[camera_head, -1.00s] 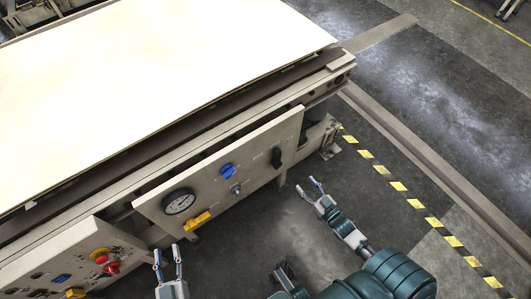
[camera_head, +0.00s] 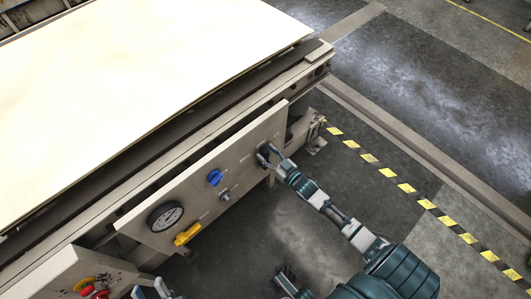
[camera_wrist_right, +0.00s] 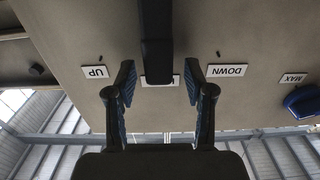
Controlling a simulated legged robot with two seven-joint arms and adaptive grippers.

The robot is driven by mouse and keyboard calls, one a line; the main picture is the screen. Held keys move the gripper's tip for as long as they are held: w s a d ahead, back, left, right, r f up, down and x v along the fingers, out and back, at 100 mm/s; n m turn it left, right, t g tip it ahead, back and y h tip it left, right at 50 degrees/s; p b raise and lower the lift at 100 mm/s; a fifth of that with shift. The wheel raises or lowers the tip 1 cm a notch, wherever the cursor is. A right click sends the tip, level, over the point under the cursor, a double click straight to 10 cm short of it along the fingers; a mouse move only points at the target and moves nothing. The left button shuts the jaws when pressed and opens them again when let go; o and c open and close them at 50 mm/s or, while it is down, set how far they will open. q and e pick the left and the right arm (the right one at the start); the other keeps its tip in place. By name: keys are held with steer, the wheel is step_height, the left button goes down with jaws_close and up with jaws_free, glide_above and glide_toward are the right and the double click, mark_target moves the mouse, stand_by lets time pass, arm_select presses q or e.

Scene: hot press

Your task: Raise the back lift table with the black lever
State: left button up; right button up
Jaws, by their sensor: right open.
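The black lever (camera_wrist_right: 156,40) hangs between the spread fingers of my right gripper (camera_wrist_right: 160,90) in the right wrist view, with a visible gap on each side. Upside-down labels read UP (camera_wrist_right: 95,72) and DOWN (camera_wrist_right: 227,70) on either side of it; a middle label is partly hidden behind it. In the head view my right gripper (camera_head: 269,157) is at the lever on the right end of the grey panel (camera_head: 235,150), and hides much of it. My left gripper (camera_head: 151,291) is at the bottom edge, fingers apart and empty, partly cut off. A table with a large pale sheet (camera_head: 130,75) lies behind the panel.
The panel also carries a blue knob (camera_head: 215,177), a gauge (camera_head: 165,216) and a yellow handle (camera_head: 187,235). A lower-left box has a red button (camera_head: 95,291). Open floor with a yellow-black stripe (camera_head: 406,188) lies right.

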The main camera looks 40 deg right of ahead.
arm_select(q)
steer(key=shift+s+r, duration=0.1)
arm_select(e)
steer(key=shift+w, duration=0.15)
arm_select(q)
steer(key=shift+d, duration=0.1)
arm_select(e)
steer(key=shift+d, duration=0.1)
jaws_close()
